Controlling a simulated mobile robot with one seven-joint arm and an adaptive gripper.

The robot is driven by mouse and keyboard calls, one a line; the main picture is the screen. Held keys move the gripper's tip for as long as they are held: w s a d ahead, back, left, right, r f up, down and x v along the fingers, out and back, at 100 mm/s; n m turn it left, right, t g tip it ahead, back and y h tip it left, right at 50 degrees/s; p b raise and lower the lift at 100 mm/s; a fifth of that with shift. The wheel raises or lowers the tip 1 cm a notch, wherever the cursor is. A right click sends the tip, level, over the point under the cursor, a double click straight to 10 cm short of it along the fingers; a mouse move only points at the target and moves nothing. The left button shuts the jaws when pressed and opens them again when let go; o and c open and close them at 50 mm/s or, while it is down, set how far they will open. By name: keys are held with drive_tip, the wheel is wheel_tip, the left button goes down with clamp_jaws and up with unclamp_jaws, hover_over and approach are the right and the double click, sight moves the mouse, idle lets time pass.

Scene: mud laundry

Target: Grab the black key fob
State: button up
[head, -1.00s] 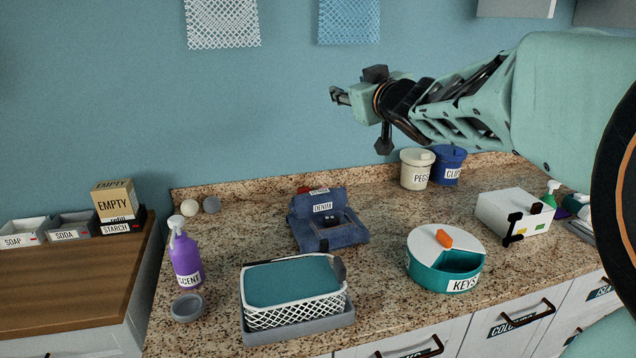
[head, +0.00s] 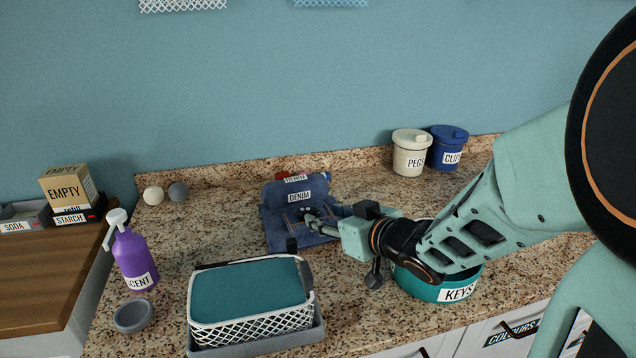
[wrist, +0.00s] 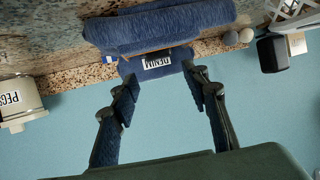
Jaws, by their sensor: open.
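Folded blue denim (head: 285,233) with DENIM labels lies on the granite counter; it also shows in the wrist view (wrist: 160,32). A small dark item with pale dots, seemingly the black key fob (head: 305,210), is on the denim, partly hidden by my fingers. I cannot make out the fob in the wrist view. My gripper (head: 308,220) is low over the right part of the denim, pointing left, its fingers apart and nothing seen between them. In the wrist view the open fingers (wrist: 159,76) frame the denim's label. Whether they touch the denim I cannot tell.
The teal KEYS tub (head: 420,287) is partly hidden under my arm. A white basket with a teal top (head: 248,325) stands in front of the denim. A purple SCENT bottle (head: 133,258) is left; PEGS (head: 410,158) and CLIPS (head: 447,150) tubs are behind.

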sight(308, 210)
drive_tip(key=b+x, duration=0.1)
drive_tip(key=x, duration=0.7)
drive_tip(key=shift+w+a+f+b, duration=0.1)
drive_tip(key=shift+w+f+b, duration=0.1)
drive_tip(key=shift+w+b, duration=0.1)
drive_tip(key=shift+s, duration=0.1)
drive_tip(key=shift+c, duration=0.6)
drive_tip(key=c, duration=0.7)
drive_tip(key=shift+r, duration=0.2)
